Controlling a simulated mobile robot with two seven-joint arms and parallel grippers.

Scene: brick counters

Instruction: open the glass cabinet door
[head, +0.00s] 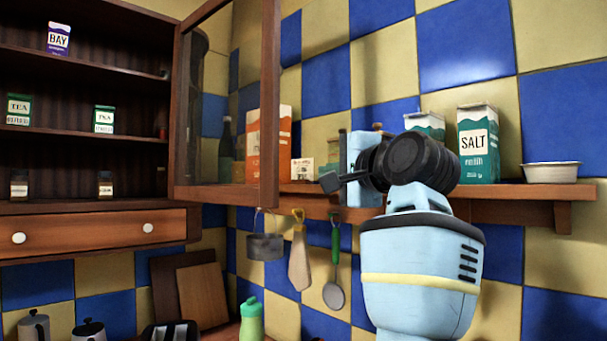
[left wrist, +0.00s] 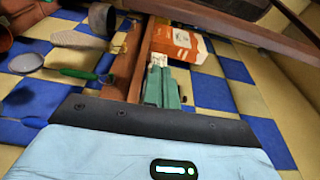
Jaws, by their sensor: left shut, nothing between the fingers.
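The glass cabinet door (head: 270,100) stands swung open from the wooden cabinet (head: 88,207), with its wood-framed pane angled out and the shelves uncovered. My left gripper (head: 328,183) is to the right of the door's free edge, in front of the wall shelf, and looks apart from the door. My right gripper is not in view.
A wall shelf (head: 520,192) holds a salt carton (head: 478,150), an orange-and-white box (head: 285,140) and a white bowl (head: 551,173). Utensils hang below it, including a green-handled ladle (head: 334,290). A green bottle (head: 251,320) stands lower down.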

